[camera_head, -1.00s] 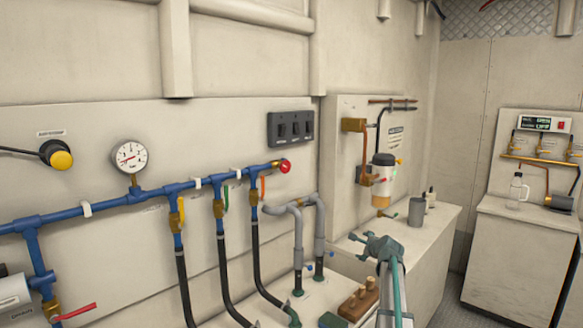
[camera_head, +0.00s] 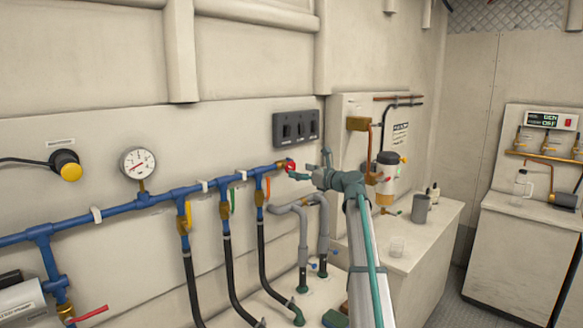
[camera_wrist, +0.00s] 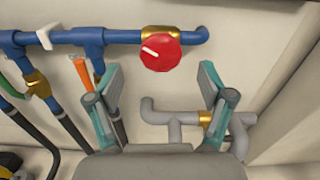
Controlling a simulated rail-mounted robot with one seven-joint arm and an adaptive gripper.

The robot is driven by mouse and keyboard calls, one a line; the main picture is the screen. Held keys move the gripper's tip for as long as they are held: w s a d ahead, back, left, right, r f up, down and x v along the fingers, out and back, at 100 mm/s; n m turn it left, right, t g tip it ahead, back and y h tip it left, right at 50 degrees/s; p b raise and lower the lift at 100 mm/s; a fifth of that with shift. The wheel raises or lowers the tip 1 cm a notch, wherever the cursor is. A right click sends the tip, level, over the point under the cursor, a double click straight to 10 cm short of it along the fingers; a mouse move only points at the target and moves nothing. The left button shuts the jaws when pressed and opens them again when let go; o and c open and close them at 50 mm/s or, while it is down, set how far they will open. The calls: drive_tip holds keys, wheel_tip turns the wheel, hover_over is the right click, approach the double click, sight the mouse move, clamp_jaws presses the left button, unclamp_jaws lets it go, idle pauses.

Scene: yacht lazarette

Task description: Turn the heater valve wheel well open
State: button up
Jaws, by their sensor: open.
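The valve wheel is a small red round knob (camera_head: 291,166) at the right end of the blue pipe in the head view. It is large in the wrist view (camera_wrist: 160,54), with a white mark pointing up and left, on a brass fitting (camera_wrist: 160,32). My gripper (camera_head: 308,165) is open and empty, just right of the knob in the head view. In the wrist view its two teal fingers (camera_wrist: 164,85) stand apart, below the knob and to either side of it. The knob is not gripped, and I see no contact.
An orange lever (camera_wrist: 82,76) hangs from the branch left of the knob. Grey pipes (camera_wrist: 172,118) lie below the fingers. A black switch panel (camera_head: 296,127) is on the wall above.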

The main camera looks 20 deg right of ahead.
sight(292, 168)
drive_tip(key=shift+p+x, duration=0.5)
drive_tip(key=shift+x, duration=2.1)
drive_tip(key=shift+c, duration=0.3)
drive_tip(key=c, duration=1.1)
